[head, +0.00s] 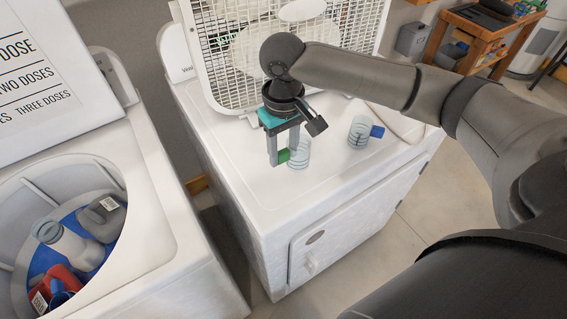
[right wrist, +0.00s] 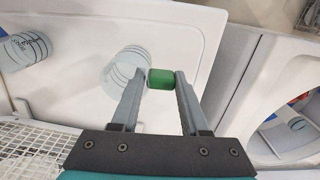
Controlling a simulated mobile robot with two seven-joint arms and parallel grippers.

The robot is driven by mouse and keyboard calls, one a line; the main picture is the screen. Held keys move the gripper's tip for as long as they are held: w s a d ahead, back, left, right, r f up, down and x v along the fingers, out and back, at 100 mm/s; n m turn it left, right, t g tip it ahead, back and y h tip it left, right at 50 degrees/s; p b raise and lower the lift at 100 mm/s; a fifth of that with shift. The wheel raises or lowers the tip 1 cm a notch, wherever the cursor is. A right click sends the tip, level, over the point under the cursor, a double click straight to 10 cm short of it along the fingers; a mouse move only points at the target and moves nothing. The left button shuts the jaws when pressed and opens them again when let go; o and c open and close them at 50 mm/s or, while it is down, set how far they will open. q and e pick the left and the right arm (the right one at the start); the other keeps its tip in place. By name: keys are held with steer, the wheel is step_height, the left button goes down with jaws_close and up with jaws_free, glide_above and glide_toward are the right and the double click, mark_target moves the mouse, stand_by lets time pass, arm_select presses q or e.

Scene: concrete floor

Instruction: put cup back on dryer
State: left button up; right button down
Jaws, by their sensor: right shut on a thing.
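A clear cup with dark rings and a green handle (head: 300,155) is at the top of the white dryer (head: 262,200). My right gripper (head: 283,154) points down and is shut on the green handle. In the right wrist view the green handle (right wrist: 160,79) sits between the fingertips, with the clear cup (right wrist: 122,70) beside it. I cannot tell whether the cup's base touches the dryer top. A second clear cup with a blue handle (head: 358,133) stands on the dryer to the right. My left gripper is out of view.
A white box fan (head: 225,45) stands at the dryer's back. An open washer (head: 165,220) at the left holds bottles (head: 75,245) and a red item (head: 55,282). A gap separates the two machines. The dryer's front top is clear.

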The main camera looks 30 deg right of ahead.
mark_target(284, 161)
step_height(284, 161, down, 4)
steer(key=shift+f+b, duration=0.15)
steer(key=shift+b, duration=0.15)
steer(key=shift+c, duration=2)
jaws_free()
step_height(284, 161, up, 12)
steer(key=shift+r+p, duration=0.1)
steer(key=shift+p, duration=0.95)
